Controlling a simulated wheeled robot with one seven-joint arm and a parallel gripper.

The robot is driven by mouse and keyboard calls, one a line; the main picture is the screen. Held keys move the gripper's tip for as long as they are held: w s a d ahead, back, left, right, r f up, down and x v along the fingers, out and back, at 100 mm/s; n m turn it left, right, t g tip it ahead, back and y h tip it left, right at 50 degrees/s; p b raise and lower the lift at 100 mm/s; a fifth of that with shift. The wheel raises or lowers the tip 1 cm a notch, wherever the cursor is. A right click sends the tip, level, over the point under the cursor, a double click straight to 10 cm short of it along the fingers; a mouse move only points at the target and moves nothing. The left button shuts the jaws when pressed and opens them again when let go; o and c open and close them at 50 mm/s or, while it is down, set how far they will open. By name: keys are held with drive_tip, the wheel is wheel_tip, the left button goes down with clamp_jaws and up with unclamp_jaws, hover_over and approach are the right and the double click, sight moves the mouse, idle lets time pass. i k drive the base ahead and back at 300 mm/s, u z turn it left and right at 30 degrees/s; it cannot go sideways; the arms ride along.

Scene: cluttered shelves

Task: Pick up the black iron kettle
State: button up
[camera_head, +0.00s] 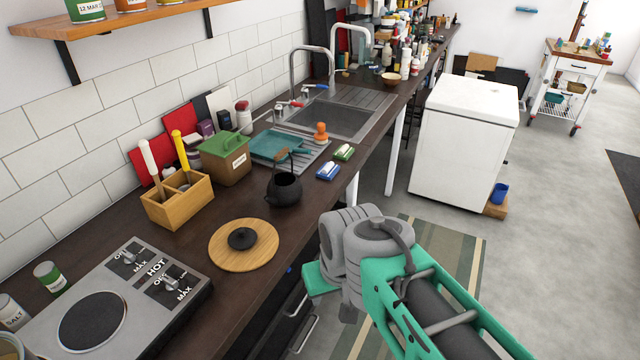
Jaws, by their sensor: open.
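The black iron kettle (285,192) stands upright on the dark counter, near its front edge. It is round and dark, with a brownish handle arched over the top and a short spout. My gripper (318,281) is at the end of my grey and green arm, in front of the counter edge, nearer to me than the kettle and apart from it. My arm partly hides it, and its fingertips do not show clearly. I see nothing held in it.
A round wooden board (262,262) with a black lid-like piece lies in front of the kettle. Sponges (328,170) and a teal tray (278,146) lie behind it. A wooden utensil box (177,202) and green-lidded bin (224,160) stand left. A hob (92,322) is nearer.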

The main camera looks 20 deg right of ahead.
sight(284, 189)
drive_tip(key=u, duration=2.2)
drive_tip(key=k, duration=0.7)
drive_tip(key=z, duration=0.85)
drive_tip(key=i, duration=1)
